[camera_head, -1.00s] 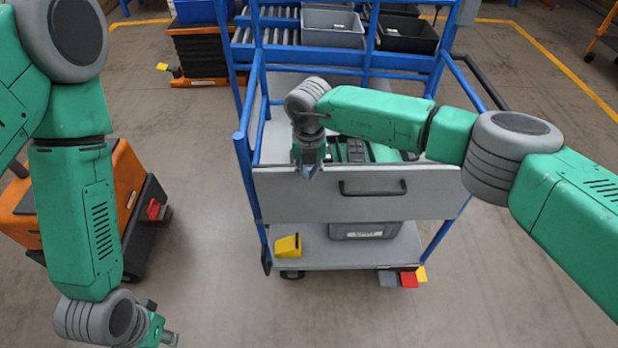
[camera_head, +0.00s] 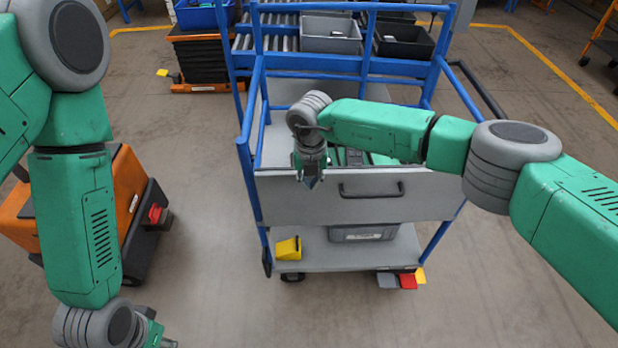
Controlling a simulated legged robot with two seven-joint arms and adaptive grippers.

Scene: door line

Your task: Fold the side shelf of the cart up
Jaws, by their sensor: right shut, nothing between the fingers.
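The cart (camera_head: 262,110) has a blue tube frame and stands in the middle. A grey panel (camera_head: 300,205) with a black handle (camera_head: 371,190) hangs across its near side; I take this panel to be the side shelf. My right gripper (camera_head: 309,184) is shut and empty at the panel's top edge, left of the handle. I cannot tell if it touches the panel. My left gripper (camera_head: 166,343) is at the bottom left, away from the cart and partly cut off by the frame edge. Its fingers are too little seen to judge.
The lower deck (camera_head: 345,254) holds a yellow block (camera_head: 289,248) and a grey bin (camera_head: 364,233). Red, yellow and grey pedals (camera_head: 407,281) stick out under it. An orange and black machine (camera_head: 136,204) stands at left. A roller conveyor (camera_head: 285,35) is behind. Floor in front is clear.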

